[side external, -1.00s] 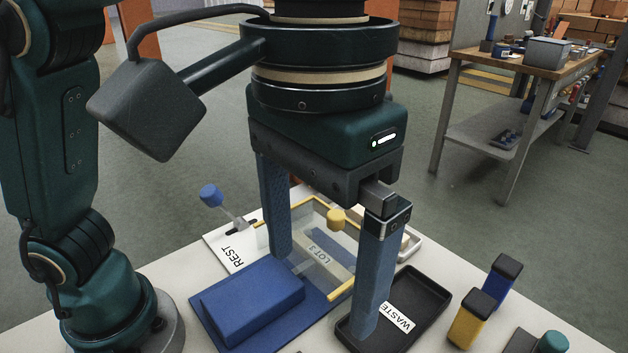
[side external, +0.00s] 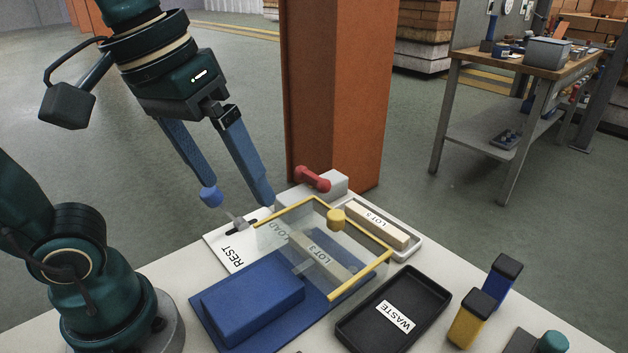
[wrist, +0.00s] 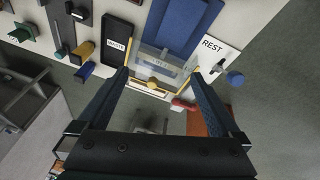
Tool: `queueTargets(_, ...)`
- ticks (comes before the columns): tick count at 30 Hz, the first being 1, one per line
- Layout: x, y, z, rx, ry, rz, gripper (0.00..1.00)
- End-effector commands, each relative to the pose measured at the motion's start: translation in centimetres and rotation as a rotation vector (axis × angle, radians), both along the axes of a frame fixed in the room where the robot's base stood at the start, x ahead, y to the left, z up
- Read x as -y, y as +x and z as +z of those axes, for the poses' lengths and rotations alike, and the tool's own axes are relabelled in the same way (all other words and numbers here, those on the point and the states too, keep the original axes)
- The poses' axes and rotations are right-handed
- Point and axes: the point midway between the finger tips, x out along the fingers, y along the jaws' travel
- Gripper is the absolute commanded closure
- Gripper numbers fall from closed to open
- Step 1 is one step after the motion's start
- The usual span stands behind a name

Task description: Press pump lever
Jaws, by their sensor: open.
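A red handle (side external: 312,179) sits on a pale grey block (side external: 325,190) at the back of the table; it also shows in the wrist view (wrist: 183,105). A lever with a blue knob (side external: 211,197) stands in a slotted white plate (side external: 229,252) marked REST and LOAD. Which of these is the pump lever, I cannot tell. My gripper (side external: 237,193) is open and empty, tilted above the plate. In the side view its left fingertip overlaps the blue knob; contact cannot be told. In the wrist view the blue knob (wrist: 235,77) lies outside the fingers.
A clear guard (side external: 345,290) with yellow edges and a yellow knob (side external: 336,219) covers a LOT 3 bar beside a blue block (side external: 252,295). A black WASTE tray (side external: 352,338), a white tray (side external: 416,247) with a LOT 5 bar and yellow (side external: 467,325) and blue blocks (side external: 499,285) stand nearby.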

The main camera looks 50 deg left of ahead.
Motion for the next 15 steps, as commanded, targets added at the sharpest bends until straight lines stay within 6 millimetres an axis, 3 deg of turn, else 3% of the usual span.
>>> queueTargets(3,-1.7,-0.8,-2.4,0.061,0.032,-0.014,0.00)
queueTargets(9,-2.9,-1.3,-6.2,0.136,0.101,-0.113,0.00)
queueTargets(12,-2.9,-1.2,-7.6,0.152,0.131,-0.189,0.00)
queueTargets(15,-2.8,-0.5,-7.5,0.188,0.158,-0.243,0.00)
